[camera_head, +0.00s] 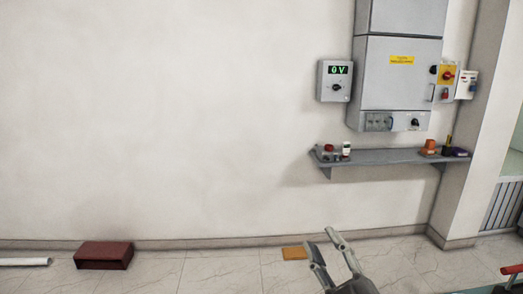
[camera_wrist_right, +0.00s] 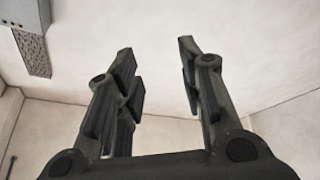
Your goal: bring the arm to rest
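My right gripper (camera_head: 326,246) shows at the bottom of the head view, right of centre. Its two fingers point up and stand apart, with nothing between them. In the right wrist view the right gripper (camera_wrist_right: 157,50) is also open and empty, with plain pale surfaces behind it. In the head view it is in front of the floor and the lower wall, below the shelf. My left gripper is not in either view.
A grey cabinet (camera_head: 399,75) and a box reading "0 V" (camera_head: 334,92) hang on the wall. Below them a grey shelf (camera_head: 385,158) holds several small items. A dark red box (camera_head: 104,255), a white pipe (camera_head: 25,262) and an orange piece (camera_head: 294,254) lie on the floor.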

